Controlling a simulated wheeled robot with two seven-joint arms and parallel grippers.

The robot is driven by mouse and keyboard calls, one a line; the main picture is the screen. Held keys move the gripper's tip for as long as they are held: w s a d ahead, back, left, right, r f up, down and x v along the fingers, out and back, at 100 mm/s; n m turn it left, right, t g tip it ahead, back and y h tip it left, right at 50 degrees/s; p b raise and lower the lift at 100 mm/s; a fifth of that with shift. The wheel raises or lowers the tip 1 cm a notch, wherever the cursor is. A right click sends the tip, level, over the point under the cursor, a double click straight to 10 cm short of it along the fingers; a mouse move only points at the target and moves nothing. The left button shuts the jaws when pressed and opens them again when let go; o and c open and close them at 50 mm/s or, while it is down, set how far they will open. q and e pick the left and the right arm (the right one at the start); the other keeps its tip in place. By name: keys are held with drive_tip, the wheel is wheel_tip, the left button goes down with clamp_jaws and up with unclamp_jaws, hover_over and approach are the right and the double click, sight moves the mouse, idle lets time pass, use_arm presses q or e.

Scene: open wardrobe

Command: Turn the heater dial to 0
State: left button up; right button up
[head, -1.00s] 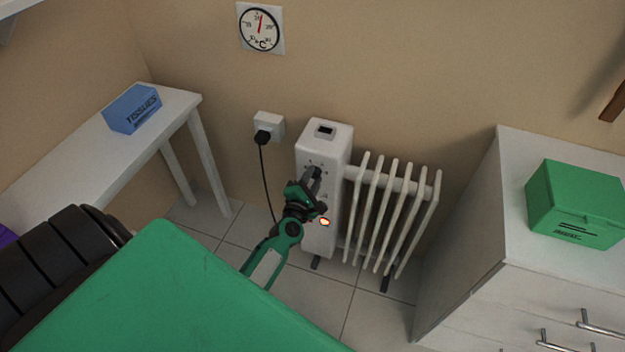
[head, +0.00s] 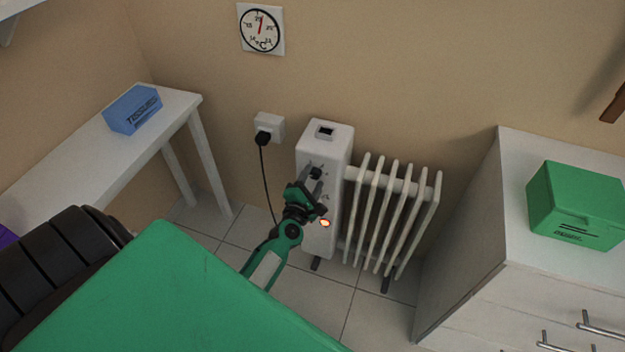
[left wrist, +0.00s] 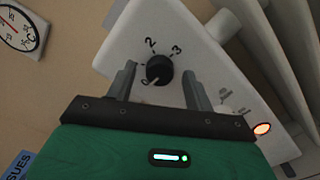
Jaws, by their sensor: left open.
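The white heater (head: 318,225) stands on the floor against the wall. Its round black dial (left wrist: 159,69) is on the front panel, with 2 and 3 above it and 0 at its lower left. A pale mark on the dial appears to point lower left, close to the 0. The 1 is not visible. My left gripper (head: 314,180) is open in front of the panel, one finger on each side of the dial, with gaps visible in the left wrist view. An orange lamp (left wrist: 262,129) on the panel is lit. My right gripper is not in view.
A plug in a wall socket (head: 270,127) has a black cable hanging left of the heater. A white table (head: 70,165) with a blue tissue box (head: 133,109) stands left. A white drawer unit (head: 470,225) with a green box (head: 575,205) stands right. A wall thermometer (head: 261,28) hangs above.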

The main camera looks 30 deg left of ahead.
use_arm(q)
drive_tip(key=v, duration=1.3)
drive_tip(key=shift+s+d+b, duration=0.15)
drive_tip(key=shift+s+b, duration=0.05)
drive_tip(key=shift+b, duration=0.2)
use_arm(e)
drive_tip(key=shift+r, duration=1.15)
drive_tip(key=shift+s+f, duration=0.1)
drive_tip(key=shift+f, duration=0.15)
